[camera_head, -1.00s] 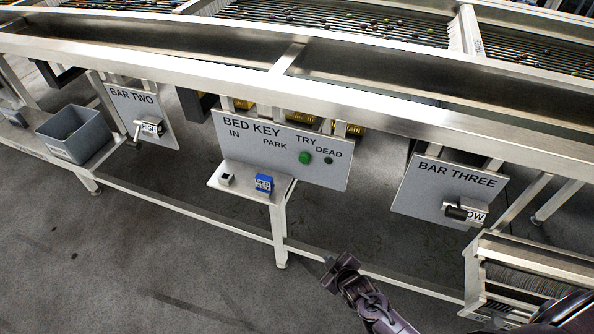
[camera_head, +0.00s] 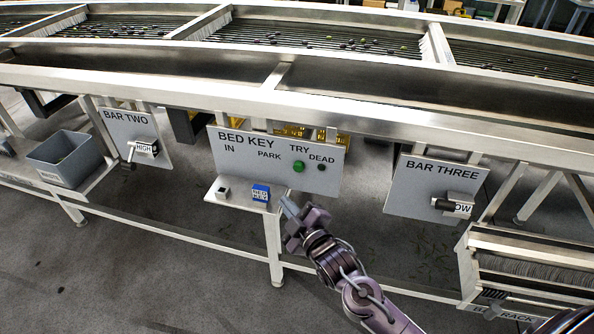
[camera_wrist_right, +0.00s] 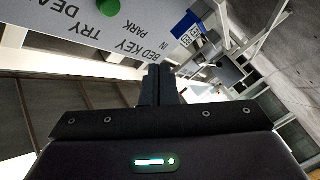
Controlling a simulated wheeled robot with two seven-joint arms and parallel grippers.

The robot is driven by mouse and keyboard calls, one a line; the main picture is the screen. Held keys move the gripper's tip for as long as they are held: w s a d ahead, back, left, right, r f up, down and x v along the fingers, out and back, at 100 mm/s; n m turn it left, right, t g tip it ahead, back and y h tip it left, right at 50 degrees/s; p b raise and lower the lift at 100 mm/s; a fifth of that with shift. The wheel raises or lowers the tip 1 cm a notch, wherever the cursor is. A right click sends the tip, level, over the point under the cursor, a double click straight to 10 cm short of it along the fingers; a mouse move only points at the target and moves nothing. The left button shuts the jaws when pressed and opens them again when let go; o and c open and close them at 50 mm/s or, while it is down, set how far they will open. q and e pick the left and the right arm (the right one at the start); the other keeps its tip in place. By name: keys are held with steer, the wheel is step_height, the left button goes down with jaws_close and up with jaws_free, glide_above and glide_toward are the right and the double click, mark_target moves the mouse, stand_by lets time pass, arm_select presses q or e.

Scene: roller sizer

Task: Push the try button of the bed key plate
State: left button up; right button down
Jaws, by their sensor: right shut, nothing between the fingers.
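The bed key plate (camera_head: 232,165) is a grey panel under the machine's front rail, lettered BED KEY, IN, PARK, TRY and DEAD. The green try button (camera_head: 298,166) sits under the word TRY, with a small dark round spot under DEAD. In the right wrist view the button (camera_wrist_right: 108,8) is at the top edge and the plate (camera_wrist_right: 75,28) appears upside down. My right gripper (camera_head: 287,203) is shut and empty, below the button and in front of the plate's lower edge, apart from the button. In the wrist view its fingers (camera_wrist_right: 157,72) are together. My left gripper is not in view.
A blue block (camera_head: 261,193) and a small block with a dark top (camera_head: 222,192) stand on a ledge below the plate. The bar two plate (camera_head: 118,122) and bar three plate (camera_head: 415,190) flank it, each with a lever. A grey bin (camera_head: 75,172) is at left.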

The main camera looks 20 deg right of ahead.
mark_target(299, 167)
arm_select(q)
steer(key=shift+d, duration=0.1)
arm_select(e)
steer(key=shift+w+d, duration=0.1)
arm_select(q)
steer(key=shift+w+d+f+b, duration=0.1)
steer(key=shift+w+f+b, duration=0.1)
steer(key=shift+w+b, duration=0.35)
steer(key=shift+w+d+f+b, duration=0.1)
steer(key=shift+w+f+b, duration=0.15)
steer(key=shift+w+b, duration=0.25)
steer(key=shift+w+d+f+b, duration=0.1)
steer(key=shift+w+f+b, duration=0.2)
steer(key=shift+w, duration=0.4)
arm_select(e)
steer(key=w+d, duration=0.4)
steer(key=w, duration=0.3)
steer(key=shift+d, duration=0.4)
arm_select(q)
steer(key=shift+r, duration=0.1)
arm_select(e)
steer(key=shift+w, duration=0.15)
steer(key=shift+w+d, duration=0.2)
steer(key=shift+w, duration=0.05)
